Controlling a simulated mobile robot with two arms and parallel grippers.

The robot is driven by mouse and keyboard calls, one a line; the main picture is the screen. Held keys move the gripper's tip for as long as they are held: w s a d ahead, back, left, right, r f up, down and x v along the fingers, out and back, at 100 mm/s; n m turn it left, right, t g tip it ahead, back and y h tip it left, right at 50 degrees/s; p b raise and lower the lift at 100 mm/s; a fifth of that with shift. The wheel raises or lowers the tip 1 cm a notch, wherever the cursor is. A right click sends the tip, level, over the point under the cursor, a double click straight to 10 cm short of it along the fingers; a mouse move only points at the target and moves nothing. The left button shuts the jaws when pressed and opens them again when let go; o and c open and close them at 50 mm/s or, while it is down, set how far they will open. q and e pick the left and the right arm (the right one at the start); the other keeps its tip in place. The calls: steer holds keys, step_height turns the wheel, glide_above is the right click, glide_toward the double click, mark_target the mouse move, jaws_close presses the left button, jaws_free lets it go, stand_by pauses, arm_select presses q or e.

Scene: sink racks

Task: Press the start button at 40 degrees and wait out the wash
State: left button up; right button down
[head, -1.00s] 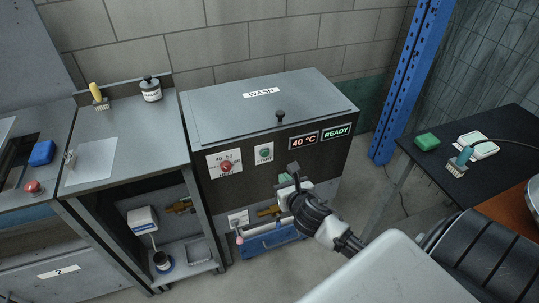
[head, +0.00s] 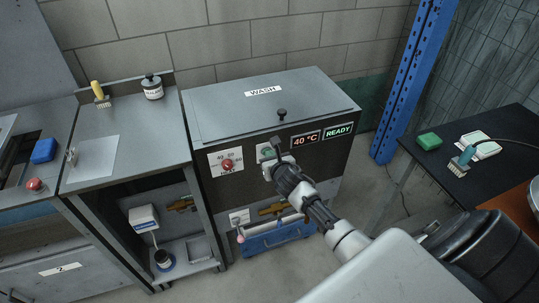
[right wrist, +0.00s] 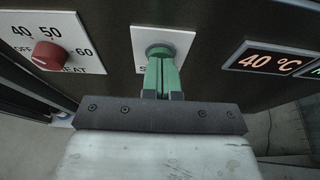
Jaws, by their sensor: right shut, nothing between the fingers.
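The wash machine (head: 220,110) has a closed lid with a black knob. Its temperature display (head: 306,138) reads 40 °C in red, and it also shows in the right wrist view (right wrist: 272,62). The status display (head: 338,131) reads READY in green. The red heat dial (head: 228,165) is left of the start plate; it shows in the right wrist view (right wrist: 47,55). My right gripper (head: 270,153) is shut and empty, its green fingertips (right wrist: 160,58) at the round start button (right wrist: 158,48), covering its lower part. I cannot tell whether they touch or press it. My left gripper is not in view.
A blue crate (head: 272,240) and a brass-coloured valve sit below the machine's front. A grey bench (head: 135,125) with a brush and a jar stands left. A dark table (head: 480,125) and a blue post (head: 405,90) are at the right.

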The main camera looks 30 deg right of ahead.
steer(key=shift+w+d, duration=0.1)
steer(key=shift+w, duration=0.45)
